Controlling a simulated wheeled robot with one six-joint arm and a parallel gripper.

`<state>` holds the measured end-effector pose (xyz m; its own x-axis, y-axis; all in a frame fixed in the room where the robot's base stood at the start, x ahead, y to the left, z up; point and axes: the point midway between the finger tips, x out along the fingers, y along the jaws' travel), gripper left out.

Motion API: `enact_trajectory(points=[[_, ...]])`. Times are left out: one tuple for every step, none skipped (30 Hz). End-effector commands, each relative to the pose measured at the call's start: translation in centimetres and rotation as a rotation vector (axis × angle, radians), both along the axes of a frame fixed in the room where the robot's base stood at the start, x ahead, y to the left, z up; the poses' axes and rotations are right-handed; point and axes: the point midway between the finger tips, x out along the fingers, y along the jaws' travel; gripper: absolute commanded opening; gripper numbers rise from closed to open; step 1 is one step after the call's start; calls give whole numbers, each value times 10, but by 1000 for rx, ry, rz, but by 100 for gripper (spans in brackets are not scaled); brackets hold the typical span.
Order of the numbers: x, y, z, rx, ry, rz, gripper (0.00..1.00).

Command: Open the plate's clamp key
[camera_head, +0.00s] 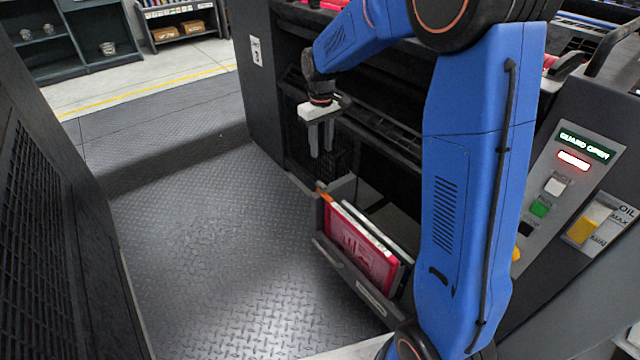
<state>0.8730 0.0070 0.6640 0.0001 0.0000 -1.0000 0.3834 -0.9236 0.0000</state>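My gripper (321,152) points down in front of the open dark machine housing. Its two pale grey fingers hang below a white body with a narrow gap between them, and I see nothing held there. Below and to the right, a red plate-like panel (358,250) with paler markings stands in a grey open tray (335,254). A small orange piece (321,187) shows at the tray's left end; I cannot tell what it is. I cannot make out a clamp key; the machine's dark interior and my blue arm hide much of that area.
A control panel at right shows a lit "GUARD OPEN" display (587,141), buttons and an oil gauge (590,222). A dark cabinet with a vent (40,220) stands at left. The tread-plate floor (205,240) between is clear. Shelves (75,40) stand at the back.

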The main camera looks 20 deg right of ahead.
Motion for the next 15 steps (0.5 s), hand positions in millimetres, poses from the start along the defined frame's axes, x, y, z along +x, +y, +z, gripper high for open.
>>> enact_trajectory(points=[[-1,0,-7,0,3,0,33],[-1,0,-11,0,3,0,33],[-1,0,-18,-1,4,0,33],[-1,0,-23,-1,5,0,33],[-1,0,-28,-1,4,0,33],[-1,0,-35,-1,4,0,33],[-1,0,-40,-1,4,0,33],[-1,0,-45,0,3,-1,33],[-2,0,-53,-1,5,-1,33],[-1,0,-58,-1,4,-1,33],[-1,0,-63,0,3,-1,33],[-1,0,-70,-1,4,-1,33],[-1,0,-75,0,3,-1,33],[-1,0,-81,-1,4,-1,33],[-1,0,-88,-1,4,-1,33]])
